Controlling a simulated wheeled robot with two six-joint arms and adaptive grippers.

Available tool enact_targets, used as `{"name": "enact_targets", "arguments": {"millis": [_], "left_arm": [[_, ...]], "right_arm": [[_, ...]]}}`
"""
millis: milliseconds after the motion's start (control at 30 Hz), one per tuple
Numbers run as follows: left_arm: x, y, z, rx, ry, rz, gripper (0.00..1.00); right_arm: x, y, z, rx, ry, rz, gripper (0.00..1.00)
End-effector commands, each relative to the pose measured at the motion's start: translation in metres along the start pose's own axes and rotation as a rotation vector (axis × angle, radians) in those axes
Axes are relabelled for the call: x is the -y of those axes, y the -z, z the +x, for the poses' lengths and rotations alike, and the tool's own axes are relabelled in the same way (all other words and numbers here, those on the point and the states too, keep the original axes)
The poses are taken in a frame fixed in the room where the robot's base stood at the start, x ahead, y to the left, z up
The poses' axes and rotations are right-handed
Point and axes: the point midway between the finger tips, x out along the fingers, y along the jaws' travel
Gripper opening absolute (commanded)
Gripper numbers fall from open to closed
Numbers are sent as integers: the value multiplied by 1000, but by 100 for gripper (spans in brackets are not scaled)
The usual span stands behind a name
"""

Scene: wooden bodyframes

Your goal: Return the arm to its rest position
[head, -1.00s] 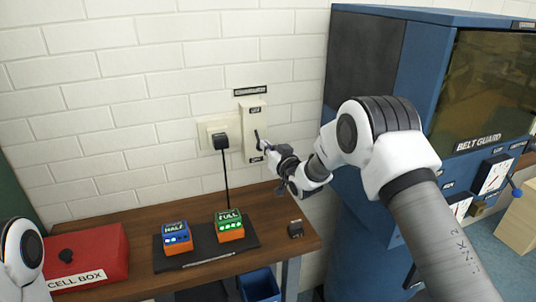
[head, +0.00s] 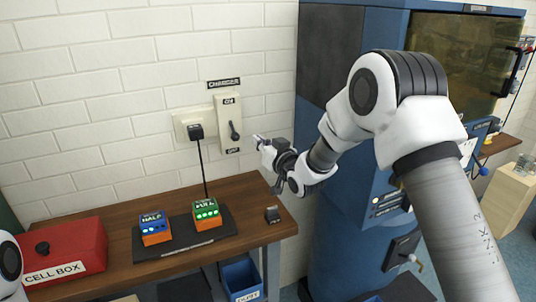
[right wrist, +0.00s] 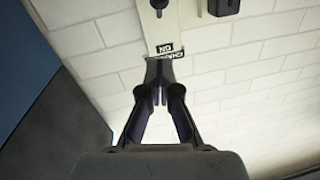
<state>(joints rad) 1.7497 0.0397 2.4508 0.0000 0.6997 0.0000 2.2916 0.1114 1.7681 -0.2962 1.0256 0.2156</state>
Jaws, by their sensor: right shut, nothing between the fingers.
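My right gripper (head: 259,140) is in front of the brick wall, to the right of the charger switch box (head: 222,107) and apart from it.
A wooden bench (head: 130,248) holds a red cell box (head: 75,255), a blue-topped cell (head: 155,228) and a green-topped cell (head: 206,213) on a dark mat. A black plug (head: 196,131) sits in the wall socket. A blue cabinet (head: 325,180) stands close behind my right arm. A blue bin (head: 240,277) is below.

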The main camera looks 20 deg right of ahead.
Motion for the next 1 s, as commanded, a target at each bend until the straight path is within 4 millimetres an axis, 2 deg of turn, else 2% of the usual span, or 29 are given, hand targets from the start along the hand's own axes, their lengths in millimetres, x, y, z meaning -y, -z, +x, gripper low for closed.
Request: {"name": "enact_targets", "arguments": {"millis": [33,133,367,467,567,600,667,700,767,800,867,900,967,1000], "left_arm": [[0,0,9,-1,0,0,40],[0,1,13,-2,0,-1,40],[0,1,13,-1,0,0,40],[0,0,13,-1,0,0,40],[0,1,13,-1,0,0,40],[0,1,13,-1,0,0,40],[0,1,13,-2,0,0,40],[0,1,13,-2,0,0,40],[0,1,13,-2,0,0,40],[0,1,13,-2,0,0,40],[0,1,13,-2,0,0,40],[0,1,13,-2,0,0,40],[0,1,13,-1,0,0,40],[0,1,13,-1,0,0,40]], "right_arm": [[-1,-6,-11,1,-1,1,0],[-1,-5,-27,1,0,1,0],[0,-4,-37,3,0,0,0],[-2,-26,-41,49,-11,4,0],[-4,-81,-57,172,-37,15,0],[-5,-110,-68,240,-53,20,0],[-7,-156,-89,351,-76,29,0],[-7,-185,-105,425,-92,33,0],[-7,-226,-133,538,-114,38,0],[-6,-252,-153,614,-128,42,0],[-5,-289,-187,730,-150,48,0],[-4,-312,-213,809,-163,50,0],[-1,-345,-255,936,-184,54,0],[2,-365,-286,1024,-198,56,0]]}}
